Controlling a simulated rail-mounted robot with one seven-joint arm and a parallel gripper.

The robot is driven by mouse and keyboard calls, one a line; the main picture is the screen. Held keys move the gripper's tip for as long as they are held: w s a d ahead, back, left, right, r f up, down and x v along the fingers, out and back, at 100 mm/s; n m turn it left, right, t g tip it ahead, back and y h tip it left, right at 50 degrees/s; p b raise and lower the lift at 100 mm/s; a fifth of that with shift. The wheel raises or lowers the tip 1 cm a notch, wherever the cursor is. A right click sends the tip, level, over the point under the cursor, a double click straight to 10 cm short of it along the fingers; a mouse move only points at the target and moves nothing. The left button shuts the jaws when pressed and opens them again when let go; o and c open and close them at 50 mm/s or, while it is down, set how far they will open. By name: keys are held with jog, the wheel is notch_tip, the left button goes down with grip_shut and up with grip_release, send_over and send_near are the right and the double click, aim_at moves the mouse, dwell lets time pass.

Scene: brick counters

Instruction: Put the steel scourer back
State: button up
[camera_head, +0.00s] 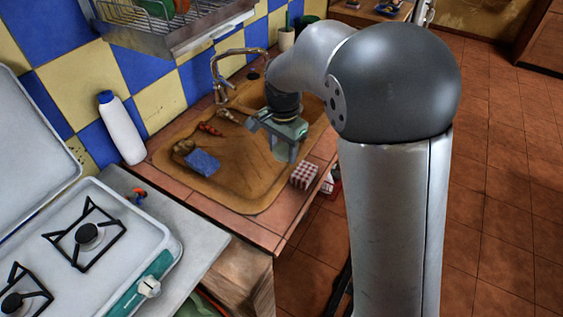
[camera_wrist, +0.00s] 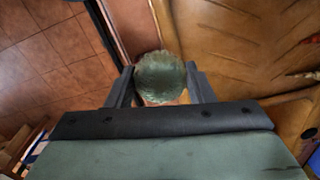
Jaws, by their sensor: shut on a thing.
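The steel scourer (camera_wrist: 162,77) is a round, rough, grey-green clump between the two dark fingers in the wrist view. My gripper (camera_wrist: 161,88) is shut on it. In the head view my gripper (camera_head: 284,152) hangs above the right part of the tan drainboard (camera_head: 240,185), near the counter's front edge. In the wrist view the drainboard lies below and to the right, and the floor shows to the left.
A blue sponge (camera_head: 202,162) and a brownish lump lie on the drainboard's left. A faucet (camera_head: 225,70) rises behind. A white bottle (camera_head: 121,128) and a stove (camera_head: 90,240) are to the left.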

jog(key=shift+s+a+f+m, duration=0.3)
jog(key=shift+a+f+m, duration=0.1)
jog(key=shift+a, duration=0.25)
jog(key=shift+w+a, duration=0.2)
jog(key=shift+a, duration=0.05)
jog(key=w+a+f+p, duration=0.1)
jog(key=w+f+p, duration=0.2)
jog(key=w, duration=0.5)
jog(key=p, duration=0.1)
send_over(272, 157)
jog(key=s, duration=0.1)
notch_tip(272, 157, down, 6)
jog(key=shift+r, duration=0.25)
jog(key=shift+w+f, duration=0.35)
jog(key=shift+f, duration=0.1)
jog(key=shift+w+f+p, duration=0.1)
jog(key=shift+f+p, duration=0.5)
jog(key=shift+f, duration=1.05)
